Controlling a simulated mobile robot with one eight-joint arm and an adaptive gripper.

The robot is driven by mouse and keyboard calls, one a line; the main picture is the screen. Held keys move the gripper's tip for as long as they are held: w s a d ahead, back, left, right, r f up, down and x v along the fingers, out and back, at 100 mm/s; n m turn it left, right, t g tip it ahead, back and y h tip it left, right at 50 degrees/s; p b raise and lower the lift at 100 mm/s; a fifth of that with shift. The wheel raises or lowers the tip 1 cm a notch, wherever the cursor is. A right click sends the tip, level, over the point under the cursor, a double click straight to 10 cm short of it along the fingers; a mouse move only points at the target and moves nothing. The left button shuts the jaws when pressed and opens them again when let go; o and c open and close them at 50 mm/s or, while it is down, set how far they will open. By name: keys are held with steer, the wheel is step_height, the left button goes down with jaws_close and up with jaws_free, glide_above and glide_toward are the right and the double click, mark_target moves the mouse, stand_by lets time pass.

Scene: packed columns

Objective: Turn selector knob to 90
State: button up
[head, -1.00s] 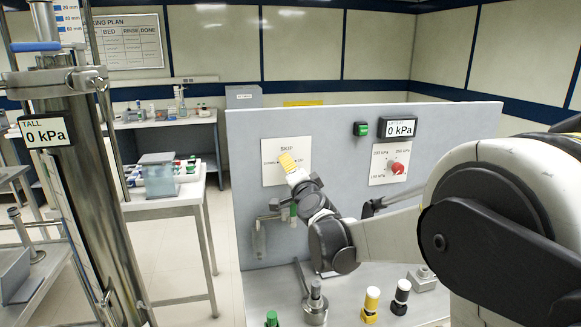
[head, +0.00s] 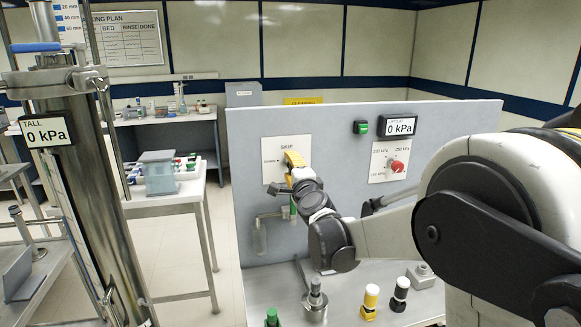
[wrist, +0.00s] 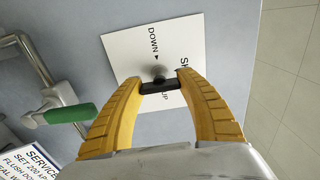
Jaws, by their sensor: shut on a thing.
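The selector knob is a dark bar with a round grey hub (wrist: 158,74) on a white plate (wrist: 133,55), lettered DOWN and UP; the plate also shows in the head view (head: 270,173), under the word SKIP. My gripper (wrist: 160,82) has its yellow fingertips shut on the two ends of the knob's dark bar. In the wrist view the bar lies nearly level across the picture, while the plate looks tilted. In the head view my gripper (head: 294,160) and wrist cover the knob and the right part of its lettering.
A red dial (head: 397,166) with kPa marks sits on the same grey panel to the right, below a 0 kPa display (head: 397,125). A green-handled pipe valve (wrist: 70,114) is close to the left finger. Yellow, black and green-capped items stand on the bench below.

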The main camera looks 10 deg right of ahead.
steer(key=o, duration=1.2)
steer(key=s, duration=1.2)
